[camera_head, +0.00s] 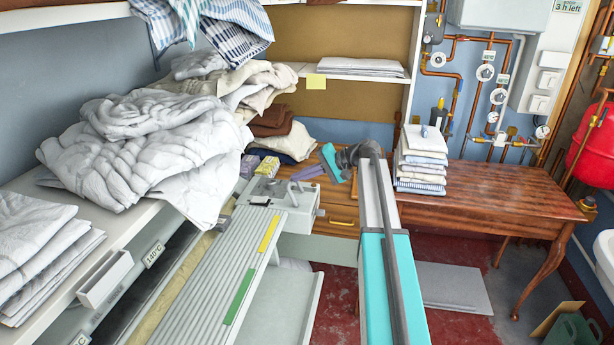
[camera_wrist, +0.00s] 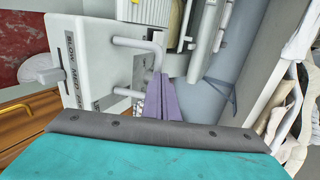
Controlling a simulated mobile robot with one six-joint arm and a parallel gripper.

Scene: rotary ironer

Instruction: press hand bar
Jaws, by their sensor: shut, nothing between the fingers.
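The ironer's grey ribbed board (camera_head: 222,262), with a yellow and a green strip, runs along the front of the machine. At its far end is a pale control box (camera_head: 283,200). My gripper (camera_head: 296,175) has purple fingers, shut and empty, pointing left above the box's far side. In the wrist view the fingers (camera_wrist: 158,85) are close to the bent bar; contact is unclear.
Crumpled white linen (camera_head: 150,140) is heaped on the shelf at left. Folded linen (camera_head: 420,160) is stacked on the wooden table (camera_head: 500,190) at right. Red floor (camera_head: 335,300) shows beside the machine.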

